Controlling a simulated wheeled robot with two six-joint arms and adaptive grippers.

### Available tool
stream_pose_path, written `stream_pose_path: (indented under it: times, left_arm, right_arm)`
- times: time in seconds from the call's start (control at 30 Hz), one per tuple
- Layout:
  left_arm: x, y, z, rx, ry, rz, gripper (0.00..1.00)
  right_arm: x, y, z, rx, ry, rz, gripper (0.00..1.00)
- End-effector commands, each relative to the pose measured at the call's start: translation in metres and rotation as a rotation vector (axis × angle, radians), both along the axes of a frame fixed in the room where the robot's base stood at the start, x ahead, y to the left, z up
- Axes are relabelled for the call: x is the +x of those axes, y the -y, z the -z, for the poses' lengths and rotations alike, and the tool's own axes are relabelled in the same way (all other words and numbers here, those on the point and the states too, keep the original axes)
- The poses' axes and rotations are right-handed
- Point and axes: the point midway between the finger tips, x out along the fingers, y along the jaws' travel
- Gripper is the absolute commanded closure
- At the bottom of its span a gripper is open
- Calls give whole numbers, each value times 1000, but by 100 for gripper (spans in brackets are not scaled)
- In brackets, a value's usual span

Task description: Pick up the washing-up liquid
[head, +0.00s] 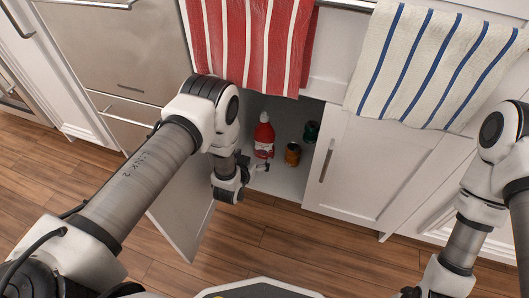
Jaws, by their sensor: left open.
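My left gripper (262,166) is at the cabinet opening, just below and in front of the bottle in the head view. Its small dark fingers are open, with nothing seen between them. I cannot tell whether they touch the bottle. Only a dark piece at the end of my right arm (411,292) shows at the bottom edge, so its fingers cannot be made out.
An orange-brown jar (293,154) and a dark green item (311,131) stand right of the bottle. The open cabinet door (186,221) is left of the opening. A red striped towel (248,45) hangs above it. A blue-striped towel (425,65) hangs over the closed door (365,170).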

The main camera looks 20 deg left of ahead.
Motion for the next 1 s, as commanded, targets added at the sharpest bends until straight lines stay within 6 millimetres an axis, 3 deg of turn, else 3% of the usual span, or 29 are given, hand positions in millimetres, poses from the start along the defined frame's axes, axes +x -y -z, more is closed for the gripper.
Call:
stream_pose_path:
  times: [0.03, 0.27, 0.5, 0.63, 0.83, 1.0]
  left_arm:
    - [7, 2, 14, -2, 28, 2, 0]
    - [34, 5, 21, -3, 53, 4, 0]
    - [68, 10, 42, -3, 53, 4, 0]
    - [82, 10, 43, -3, 50, 4, 0]
    - [83, 10, 40, -3, 48, 4, 0]
    - [82, 10, 40, -3, 48, 4, 60]
  right_arm:
    - [0, 0, 17, 0, 0, 0, 60]
    - [1, 0, 32, 0, 2, 3, 60]
    - [2, 1, 67, -1, 6, 9, 60]
    - [3, 1, 72, -1, 8, 12, 60]
    - [3, 1, 69, -1, 9, 12, 60]
    - [3, 1, 69, -1, 8, 12, 60]
